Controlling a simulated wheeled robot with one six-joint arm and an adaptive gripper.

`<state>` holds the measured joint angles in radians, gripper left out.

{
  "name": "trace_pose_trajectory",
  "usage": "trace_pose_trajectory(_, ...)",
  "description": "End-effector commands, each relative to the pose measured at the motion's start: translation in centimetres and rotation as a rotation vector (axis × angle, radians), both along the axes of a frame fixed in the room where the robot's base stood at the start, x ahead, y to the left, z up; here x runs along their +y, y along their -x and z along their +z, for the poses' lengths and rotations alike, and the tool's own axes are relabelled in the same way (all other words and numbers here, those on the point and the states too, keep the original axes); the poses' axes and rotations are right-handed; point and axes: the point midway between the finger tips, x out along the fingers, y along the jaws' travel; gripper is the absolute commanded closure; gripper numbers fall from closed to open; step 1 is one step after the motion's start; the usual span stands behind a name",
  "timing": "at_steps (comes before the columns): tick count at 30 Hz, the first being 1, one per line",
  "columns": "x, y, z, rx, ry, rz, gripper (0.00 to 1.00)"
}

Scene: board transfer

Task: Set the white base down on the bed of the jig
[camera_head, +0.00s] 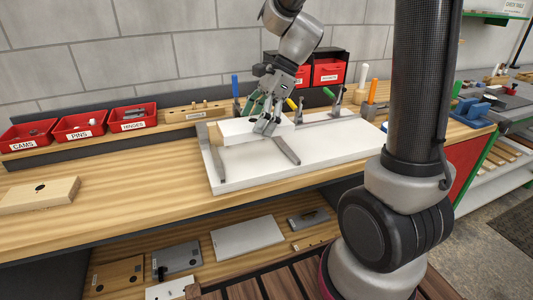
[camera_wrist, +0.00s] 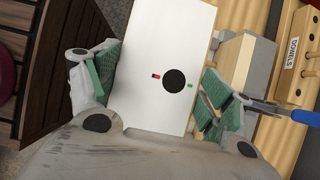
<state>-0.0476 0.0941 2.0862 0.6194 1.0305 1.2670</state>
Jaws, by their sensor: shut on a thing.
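The white base (camera_head: 240,128) is a flat white block over the rear left of the jig. My gripper (camera_head: 267,125) points down and is shut on it. In the wrist view the white base (camera_wrist: 165,45) lies between my green-padded fingers (camera_wrist: 160,85). Its face carries a black round spot, a red-and-black mark and a green mark. The jig has a broad white bed (camera_head: 325,152) with two grey bars on it, left (camera_head: 221,165) and right (camera_head: 285,151). I cannot tell whether the base touches the bed; its far edge is partly behind my gripper.
A wooden block (camera_head: 214,135) stands close at the base's left; it also shows in the wrist view (camera_wrist: 246,65). Clamps with coloured handles, one blue (camera_head: 235,86), line the jig's rear. Red bins (camera_head: 80,126) stand back left. A wooden board (camera_head: 40,194) lies front left.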

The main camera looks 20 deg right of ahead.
Motion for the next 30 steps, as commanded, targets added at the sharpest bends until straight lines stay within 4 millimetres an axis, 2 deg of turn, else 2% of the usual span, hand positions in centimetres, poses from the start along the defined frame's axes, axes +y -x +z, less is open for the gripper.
trace_pose_trajectory(3, 0.0, 0.0, -2.5, 0.005, 0.000, -0.003, 0.53)
trace_pose_trajectory(11, 0.0, 0.0, -5.0, 0.002, 0.000, -0.002, 0.53)
trace_pose_trajectory(16, 0.0, 0.0, -7.5, 0.004, 0.000, -0.002, 0.53)
trace_pose_trajectory(30, 0.0, 0.0, -8.3, 0.000, 0.000, -0.001, 0.53)
